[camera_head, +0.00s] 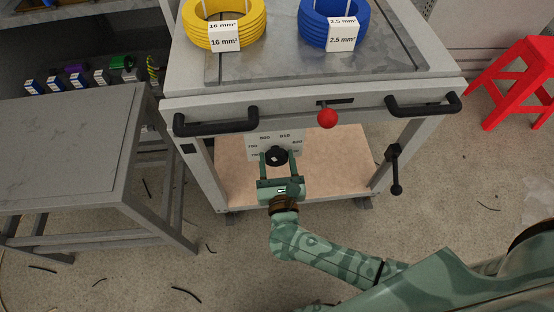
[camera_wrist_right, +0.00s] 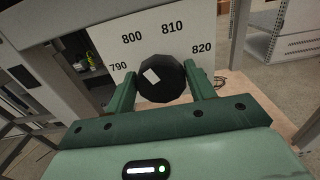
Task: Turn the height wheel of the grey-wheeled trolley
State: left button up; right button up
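The trolley (camera_head: 180,98) stands in the middle of the head view, with its height wheel (camera_head: 276,156) on the front below the top. The wheel is a dark round knob with a white mark, and it also shows in the right wrist view (camera_wrist_right: 165,88). The white mark lies left of the knob's centre. A pale scale plate (camera_wrist_right: 190,47) behind it reads 790, 800, 810 and 820. My right gripper (camera_head: 279,160) has one finger on each side of the wheel, and both appear to touch its rim. My left gripper is not in view.
A red ball knob (camera_head: 327,118) and black handles (camera_head: 216,124) sit above the wheel. A black crank (camera_head: 395,170) hangs at right. Yellow (camera_head: 224,22) and blue (camera_head: 334,22) cable coils lie on top. A grey table (camera_head: 66,150) stands left, a red stool (camera_head: 518,80) right.

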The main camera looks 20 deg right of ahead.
jog(key=shift+n, duration=0.8)
jog(key=n+p, duration=0.1)
jog(key=n, duration=0.2)
jog(key=shift+a, duration=0.1)
jog(key=n+p, duration=0.1)
jog(key=n, duration=0.2)
jog(key=shift+a+f, duration=0.1)
jog(key=shift+n, duration=0.9)
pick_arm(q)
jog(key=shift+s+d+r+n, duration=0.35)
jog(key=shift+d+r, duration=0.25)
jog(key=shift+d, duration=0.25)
pick_arm(e)
jog(key=shift+f, duration=0.1)
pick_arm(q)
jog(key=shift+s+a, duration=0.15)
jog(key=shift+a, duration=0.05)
